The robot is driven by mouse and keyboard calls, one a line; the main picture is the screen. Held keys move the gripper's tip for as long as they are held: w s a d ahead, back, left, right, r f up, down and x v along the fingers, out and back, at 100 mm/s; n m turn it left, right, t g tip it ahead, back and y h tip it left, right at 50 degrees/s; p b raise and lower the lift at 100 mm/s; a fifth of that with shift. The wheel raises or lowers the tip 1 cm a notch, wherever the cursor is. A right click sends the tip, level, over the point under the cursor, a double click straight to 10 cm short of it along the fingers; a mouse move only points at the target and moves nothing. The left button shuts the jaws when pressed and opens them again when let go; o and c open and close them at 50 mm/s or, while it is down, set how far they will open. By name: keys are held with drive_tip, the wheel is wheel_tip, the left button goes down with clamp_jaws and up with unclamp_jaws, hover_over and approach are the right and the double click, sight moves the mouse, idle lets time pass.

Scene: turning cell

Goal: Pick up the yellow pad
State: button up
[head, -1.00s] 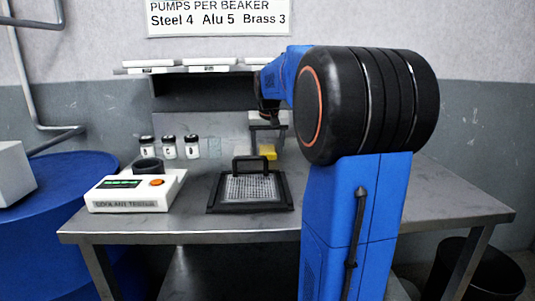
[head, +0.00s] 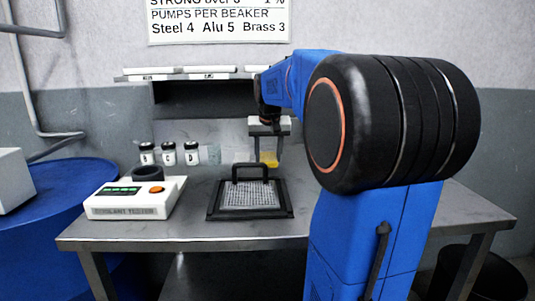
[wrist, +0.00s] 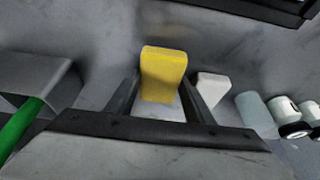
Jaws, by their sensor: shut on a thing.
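The yellow pad (head: 269,158) is at the back of the metal bench, behind the black-framed mesh tray. My gripper (head: 268,160) points down over it, with a finger on each side. In the wrist view, the yellow pad (wrist: 163,75) stands between the two dark fingers of my gripper (wrist: 163,88), which is shut on it. I cannot tell whether the pad's underside touches the bench.
The mesh tray (head: 249,211) with its upright handle sits in front. A white coolant tester (head: 130,208) and several lidded jars (head: 168,157) stand to the left. A shelf (head: 200,103) hangs behind. In the wrist view, a white block (wrist: 212,88) lies close beside the pad.

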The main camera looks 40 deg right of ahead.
sight(269, 161)
drive_tip(key=s+a, duration=0.2)
drive_tip(key=s, duration=0.1)
drive_tip(key=shift+a, duration=0.2)
wheel_tip(269, 161, up, 14)
idle(0.4)
drive_tip(key=shift+f, duration=0.1)
drive_tip(key=o, duration=0.4)
drive_tip(key=shift+c, duration=1.1)
